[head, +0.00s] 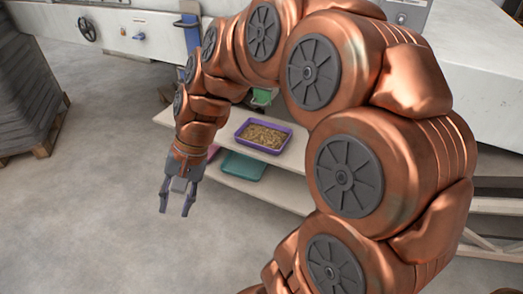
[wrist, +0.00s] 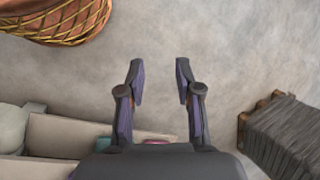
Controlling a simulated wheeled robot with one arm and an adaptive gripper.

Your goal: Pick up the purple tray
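The purple tray (head: 245,136) sits on the upper shelf of a light-coloured shelf unit in the head view. It is filled with tan pellets. My gripper (head: 177,206) hangs to the left of the tray and nearer to me, over the floor and apart from the shelf, with its fingers pointing down. In the wrist view my gripper (wrist: 159,75) is open, with bare concrete floor between and beyond its fingers.
A teal tray (head: 243,167) lies on the lower shelf (head: 280,191), with a pink item (head: 213,152) beside it. A green item (head: 262,96) is behind the purple tray. A pallet stack (head: 27,95) stands at the left. The floor (head: 90,200) in front is clear.

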